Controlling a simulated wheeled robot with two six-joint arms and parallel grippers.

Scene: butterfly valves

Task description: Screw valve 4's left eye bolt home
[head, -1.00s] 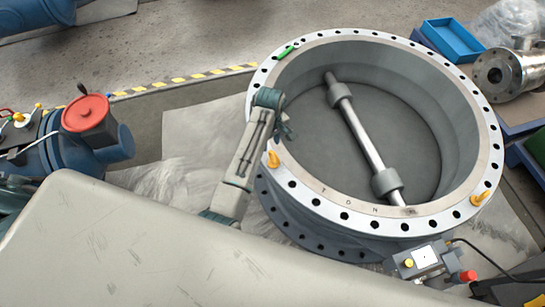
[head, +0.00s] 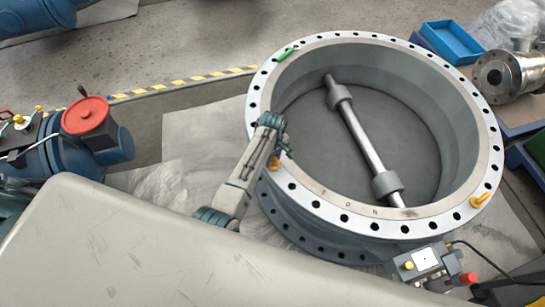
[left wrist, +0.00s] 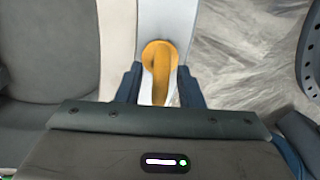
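The large grey valve body (head: 385,222) has a pale flange with many bolt holes. Its left eye bolt (head: 273,164) is yellow and stands on the flange's left side, partly beside my left gripper (head: 283,138). In the left wrist view, the eye bolt (left wrist: 160,62) lies between the two fingertips (left wrist: 160,88). The fingers are apart, one on each side of it, with a pale gap showing by the left finger. How far the bolt is screwed in cannot be told. My right gripper is not in view.
Another yellow eye bolt (head: 480,199) stands on the flange's right side. A green item (head: 287,54) lies on the far-left rim. A small control box (head: 424,260) sits at the near side. A blue motor with a red cap (head: 86,115) stands left.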

